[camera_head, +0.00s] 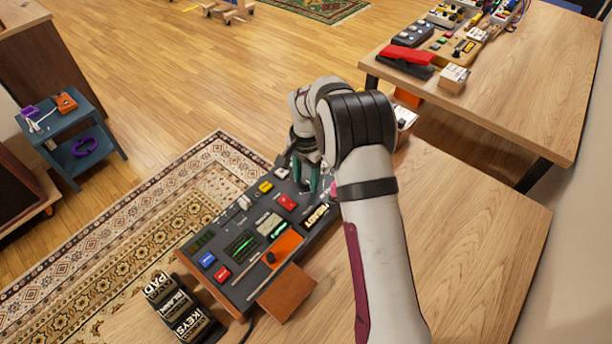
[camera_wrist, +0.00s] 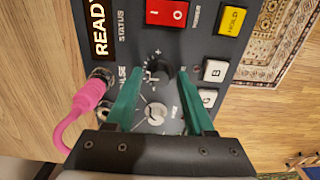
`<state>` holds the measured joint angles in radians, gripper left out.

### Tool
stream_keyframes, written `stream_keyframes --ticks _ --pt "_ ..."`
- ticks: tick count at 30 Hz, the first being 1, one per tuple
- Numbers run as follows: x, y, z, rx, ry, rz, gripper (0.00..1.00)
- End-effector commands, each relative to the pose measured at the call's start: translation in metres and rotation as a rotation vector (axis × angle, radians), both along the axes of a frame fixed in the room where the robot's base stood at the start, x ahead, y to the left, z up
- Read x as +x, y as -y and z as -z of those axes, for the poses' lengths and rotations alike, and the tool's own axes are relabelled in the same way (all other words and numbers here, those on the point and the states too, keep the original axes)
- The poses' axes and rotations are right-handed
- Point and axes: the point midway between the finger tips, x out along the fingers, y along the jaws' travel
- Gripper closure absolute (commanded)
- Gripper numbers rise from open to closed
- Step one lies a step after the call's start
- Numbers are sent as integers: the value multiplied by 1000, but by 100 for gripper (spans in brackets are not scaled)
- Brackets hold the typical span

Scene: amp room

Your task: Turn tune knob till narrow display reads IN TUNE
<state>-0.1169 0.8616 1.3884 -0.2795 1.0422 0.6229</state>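The control panel (camera_head: 225,268) lies on the wooden table. In the wrist view, a black knob (camera_wrist: 159,71) with plus and minus marks sits between my gripper's green fingertips. A silver knob (camera_wrist: 155,113) is nearer the gripper's base. Their labels are too small to tell which is the tune knob. My gripper (camera_wrist: 160,76) is open, with a gap visible on both sides of the black knob. In the head view, my gripper (camera_head: 313,178) is over the panel's far right end, partly hidden by my arm. A narrow green-lit display (camera_head: 278,230) is on the panel; its text is unreadable.
A pink cable (camera_wrist: 86,101) plugs in beside the left finger. A red rocker switch (camera_wrist: 166,12), a yellow HOLD button (camera_wrist: 232,20) and white buttons (camera_wrist: 215,71) are close by. A READY display (camera_wrist: 100,27) is at upper left. Bare tabletop (camera_head: 470,230) lies right of my arm.

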Motion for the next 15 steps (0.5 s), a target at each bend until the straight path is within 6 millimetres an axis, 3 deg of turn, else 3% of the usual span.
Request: stream_keyframes --ticks 1,8,15 --pt "0 0 0 0 0 0 57" --pt "0 0 0 0 0 0 99" --pt "0 0 0 0 0 -2 100"
